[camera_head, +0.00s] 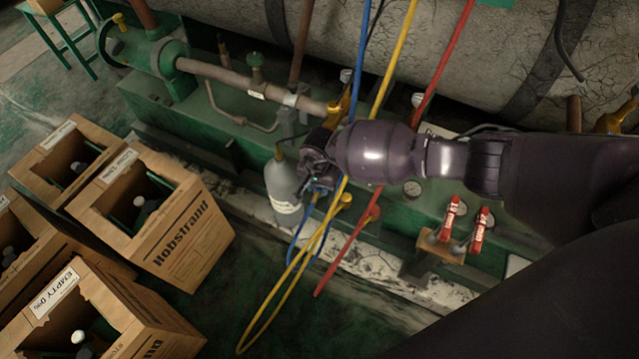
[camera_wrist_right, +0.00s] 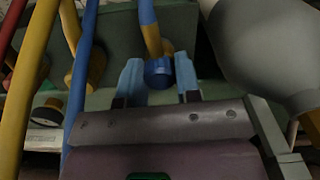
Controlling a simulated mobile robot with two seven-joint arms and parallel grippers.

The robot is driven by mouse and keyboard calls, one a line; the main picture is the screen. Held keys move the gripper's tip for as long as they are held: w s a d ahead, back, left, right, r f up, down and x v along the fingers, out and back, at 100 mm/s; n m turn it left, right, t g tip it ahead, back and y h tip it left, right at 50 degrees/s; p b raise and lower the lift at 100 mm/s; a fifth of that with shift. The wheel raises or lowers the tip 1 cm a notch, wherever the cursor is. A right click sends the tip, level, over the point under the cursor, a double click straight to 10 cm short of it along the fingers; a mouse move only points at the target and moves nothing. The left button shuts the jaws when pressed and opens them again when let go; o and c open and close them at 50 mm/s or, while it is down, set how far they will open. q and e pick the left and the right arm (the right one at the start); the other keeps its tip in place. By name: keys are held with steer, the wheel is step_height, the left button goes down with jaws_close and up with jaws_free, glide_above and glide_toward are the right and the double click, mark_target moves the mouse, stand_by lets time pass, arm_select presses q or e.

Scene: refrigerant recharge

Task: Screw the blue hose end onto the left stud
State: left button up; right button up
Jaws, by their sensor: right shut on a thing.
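My right gripper (camera_head: 318,178) reaches in from the right in the head view, low beside a grey bottle. In the right wrist view its two pale blue fingers (camera_wrist_right: 159,82) are shut on the blue hose end (camera_wrist_right: 158,71), a blue collar below a brass-coloured neck. The blue hose (camera_wrist_right: 147,12) leads away from that neck; it also shows hanging from the top in the head view (camera_head: 361,62) and looping below the gripper. I cannot make out the left stud, nor whether the hose end touches it. My left gripper is not in view.
The grey bottle (camera_head: 283,188) stands close to the gripper. A yellow hose (camera_head: 398,58) and a red hose (camera_head: 451,58) hang alongside. Red-handled valves (camera_head: 479,229) are at the right. Cardboard boxes (camera_head: 187,232) fill the lower left. A pipe (camera_head: 235,80) runs behind.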

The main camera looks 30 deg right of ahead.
steer(key=shift+s+a+f+m, duration=0.15)
steer(key=shift+s+m, duration=0.05)
steer(key=shift+m, duration=0.5)
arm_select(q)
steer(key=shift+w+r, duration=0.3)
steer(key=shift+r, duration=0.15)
arm_select(e)
steer(key=shift+s+f+m, duration=0.1)
steer(key=shift+m, duration=0.3)
